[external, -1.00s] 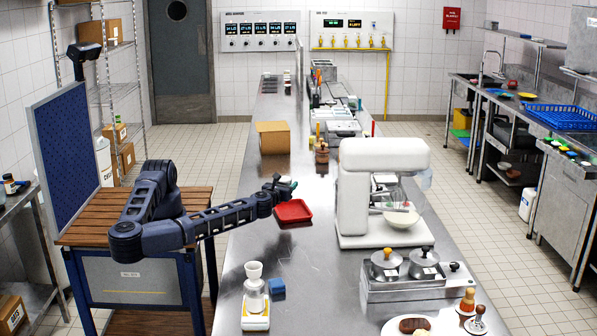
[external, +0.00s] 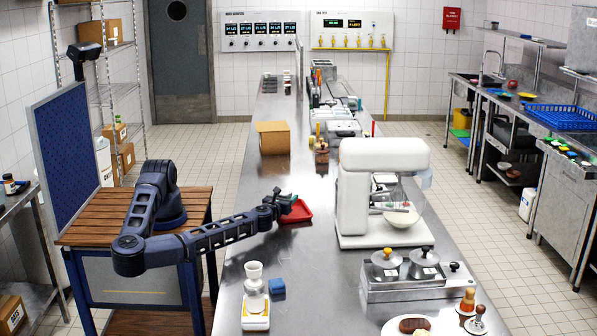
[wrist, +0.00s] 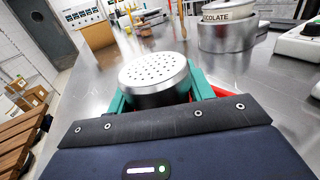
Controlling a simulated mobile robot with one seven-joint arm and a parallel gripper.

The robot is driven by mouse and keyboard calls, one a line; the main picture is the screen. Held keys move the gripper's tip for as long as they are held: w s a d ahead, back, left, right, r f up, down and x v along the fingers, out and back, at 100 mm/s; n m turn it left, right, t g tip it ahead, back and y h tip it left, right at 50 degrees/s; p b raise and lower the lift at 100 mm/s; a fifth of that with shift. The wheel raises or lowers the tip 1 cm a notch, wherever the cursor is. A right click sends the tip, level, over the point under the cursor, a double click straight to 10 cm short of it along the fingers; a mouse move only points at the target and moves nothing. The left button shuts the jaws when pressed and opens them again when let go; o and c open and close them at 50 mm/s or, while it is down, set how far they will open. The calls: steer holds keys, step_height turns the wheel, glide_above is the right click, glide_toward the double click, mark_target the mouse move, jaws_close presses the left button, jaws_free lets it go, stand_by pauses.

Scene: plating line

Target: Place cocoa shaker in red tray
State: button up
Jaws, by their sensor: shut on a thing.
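The cocoa shaker (wrist: 155,78) is a silver can with a perforated lid. In the wrist view it stands upright between the teal fingers of my gripper (wrist: 158,95), which is shut on it. The red tray (external: 299,211) lies on the steel counter. In the external view my gripper (external: 283,201) is at the tray's left side, and the shaker is mostly hidden there. In the wrist view a bit of the red tray (wrist: 221,92) shows behind the right finger. I cannot tell whether the shaker touches the tray.
A white stand mixer (external: 352,190) stands to the right of the tray. A cardboard box (external: 272,137) and a wooden grinder-like item (external: 321,151) stand farther back. A small blue block (external: 277,287) and a white scale (external: 255,318) are nearer. The counter left of the mixer is mostly clear.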

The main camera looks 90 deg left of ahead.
steer(key=shift+f, duration=0.1)
steer(key=o, duration=1.1)
steer(key=shift+c, duration=0.2)
steer(key=shift+r, duration=0.3)
steer(key=v, duration=1.2)
